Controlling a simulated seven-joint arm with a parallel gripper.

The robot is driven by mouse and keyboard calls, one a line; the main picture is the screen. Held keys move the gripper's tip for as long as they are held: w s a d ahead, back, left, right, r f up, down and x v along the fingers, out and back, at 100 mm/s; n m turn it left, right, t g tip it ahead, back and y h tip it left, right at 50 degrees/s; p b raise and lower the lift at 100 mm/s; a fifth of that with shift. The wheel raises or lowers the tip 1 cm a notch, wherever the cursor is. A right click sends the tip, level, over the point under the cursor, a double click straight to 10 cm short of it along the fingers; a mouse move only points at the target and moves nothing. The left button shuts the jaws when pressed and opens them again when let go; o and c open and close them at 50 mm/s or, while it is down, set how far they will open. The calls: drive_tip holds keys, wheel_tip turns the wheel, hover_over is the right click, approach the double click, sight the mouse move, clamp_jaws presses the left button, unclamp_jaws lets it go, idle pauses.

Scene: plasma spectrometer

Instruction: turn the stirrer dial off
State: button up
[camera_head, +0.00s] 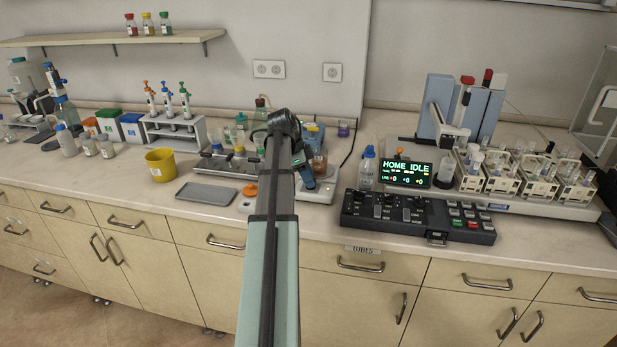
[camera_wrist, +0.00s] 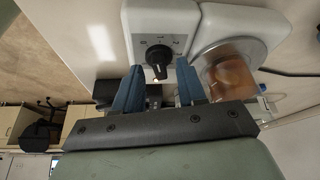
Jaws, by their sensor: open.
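The stirrer is a white unit with a round plate at the right of its face in the wrist view (camera_wrist: 232,42); its white base also shows in the head view (camera_head: 322,193), partly behind my arm. Its black dial (camera_wrist: 159,56) sits on a pale panel with printed marks, with a small light spot at the dial's lower edge. A beaker of orange-brown liquid (camera_wrist: 232,76) stands on the plate. My gripper (camera_wrist: 158,72) is open, its two blue fingers spread either side of the dial's lower end. I see no clear contact. In the head view one blue finger (camera_head: 307,178) shows above the stirrer.
A black control box (camera_head: 415,217) and a display reading HOME IDLE (camera_head: 405,174) stand to the right. A grey tray (camera_head: 206,193) and a yellow bucket (camera_head: 161,165) are to the left. A dark cable (camera_wrist: 290,72) runs beside the stirrer. Bottles crowd behind my arm.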

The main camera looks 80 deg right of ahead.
drive_tip(key=shift+f, duration=0.15)
clamp_jaws()
idle(0.4)
